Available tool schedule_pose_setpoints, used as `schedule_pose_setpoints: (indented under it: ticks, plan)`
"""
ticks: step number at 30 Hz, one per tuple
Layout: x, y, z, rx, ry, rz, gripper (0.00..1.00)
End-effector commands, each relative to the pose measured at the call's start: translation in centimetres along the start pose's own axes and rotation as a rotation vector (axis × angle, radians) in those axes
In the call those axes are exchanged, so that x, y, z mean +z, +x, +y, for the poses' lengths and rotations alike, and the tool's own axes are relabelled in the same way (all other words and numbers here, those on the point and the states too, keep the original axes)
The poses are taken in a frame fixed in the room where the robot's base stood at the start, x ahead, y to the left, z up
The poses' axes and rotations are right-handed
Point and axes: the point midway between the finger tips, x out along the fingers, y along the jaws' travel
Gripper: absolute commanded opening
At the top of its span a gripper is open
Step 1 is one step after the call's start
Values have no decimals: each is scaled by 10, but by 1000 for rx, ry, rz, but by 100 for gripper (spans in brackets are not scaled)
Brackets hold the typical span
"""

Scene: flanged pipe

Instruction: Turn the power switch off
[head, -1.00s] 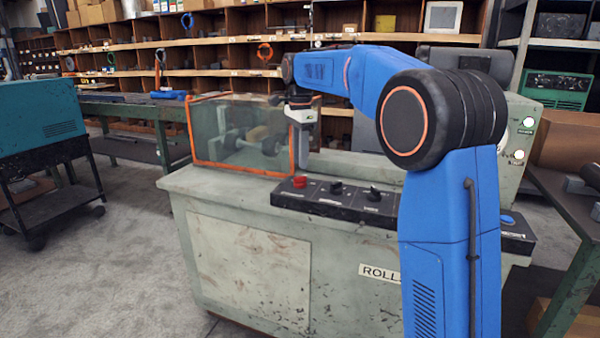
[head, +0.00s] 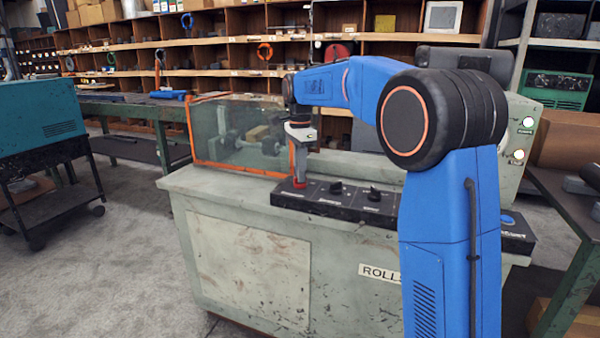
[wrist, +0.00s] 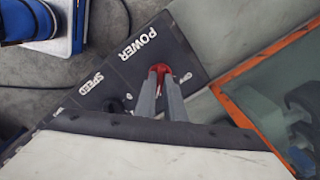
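The red power switch (wrist: 160,70) sits on the black control panel (head: 330,206), beside the word POWER in the wrist view. In the head view the switch (head: 299,183) is at the panel's left end, partly covered by my gripper (head: 299,178). My gripper points down at it. In the wrist view the two grey fingers of my gripper (wrist: 162,80) stand close together with a narrow gap, their tips at the red knob. Red shows between and around the tips. I cannot tell whether they press on it. The fingers hide part of the knob and its position marks.
A black knob (head: 337,188) stands right of the switch, with another black control (head: 374,194) beyond. An orange-framed clear guard (head: 225,135) stands behind and left of the panel. The machine's pale top (head: 220,181) is clear at left.

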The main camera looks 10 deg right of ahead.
Motion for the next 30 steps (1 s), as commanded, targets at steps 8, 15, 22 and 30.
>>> schedule_pose_setpoints:
  ticks: [8,15,22,30]
  plan:
    - [0,0,0,0,-32,0,0]
    - [0,0,0,-1,-161,0,0]
    - [0,0,0,-1,-364,0,0]
    - [0,0,0,-1,-621,0,0]
